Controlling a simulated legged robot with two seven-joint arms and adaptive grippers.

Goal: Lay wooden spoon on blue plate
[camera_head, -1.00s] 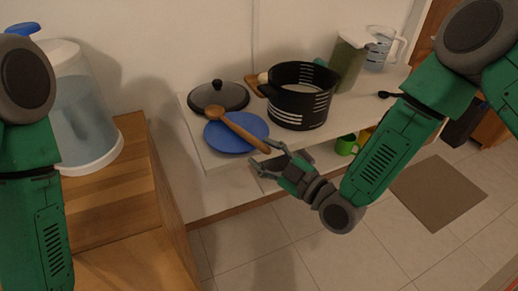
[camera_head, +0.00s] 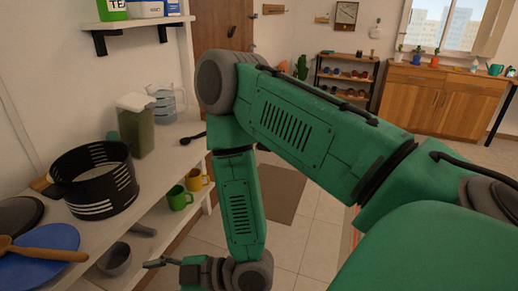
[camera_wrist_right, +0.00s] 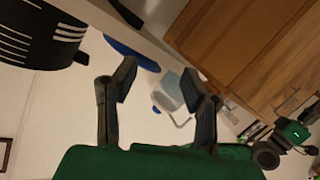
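The wooden spoon (camera_head: 48,251) lies across the blue plate (camera_head: 42,271) on the shelf top, at the lower left of the head view. Its bowl end is at the left edge and its handle reaches past the plate's rim. The plate's blue rim also shows in the right wrist view (camera_wrist_right: 132,53). My right gripper (camera_head: 152,264) is low in front of the shelf, apart from spoon and plate. In the wrist view its two fingers (camera_wrist_right: 163,83) are spread with nothing held between them. My left gripper is out of view.
A green-filled jar (camera_head: 135,128) and clear pitcher (camera_head: 166,103) stand farther back.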

